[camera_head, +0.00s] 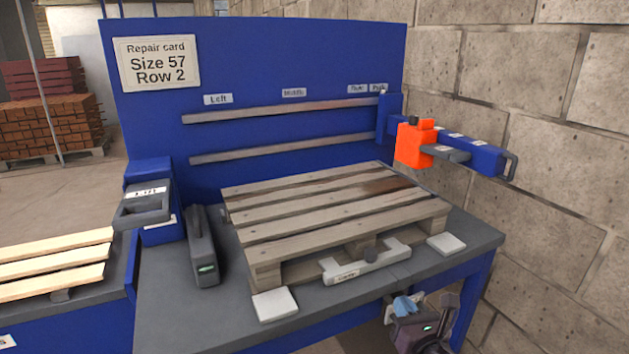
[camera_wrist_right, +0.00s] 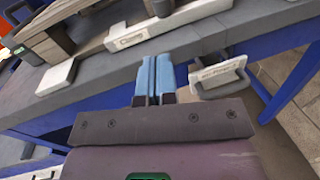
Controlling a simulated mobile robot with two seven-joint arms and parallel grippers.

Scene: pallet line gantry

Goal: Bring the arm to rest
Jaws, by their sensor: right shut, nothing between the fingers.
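My right gripper (camera_head: 405,305) is at the lower right in the head view, just off the front edge of the grey workbench (camera_head: 225,318). Its blue fingertips are together with nothing between them. The right wrist view shows the shut fingers (camera_wrist_right: 153,80) pointing toward the bench's front edge, apart from the pallet. My left gripper is not in view.
A wooden pallet (camera_head: 335,205) lies on the bench, with a white handled bar (camera_head: 367,264) at its front. A white handled piece (camera_wrist_right: 220,77) is at the bench edge beside my right fingers. An orange clamp-like unit (camera_head: 414,147) juts out at right.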

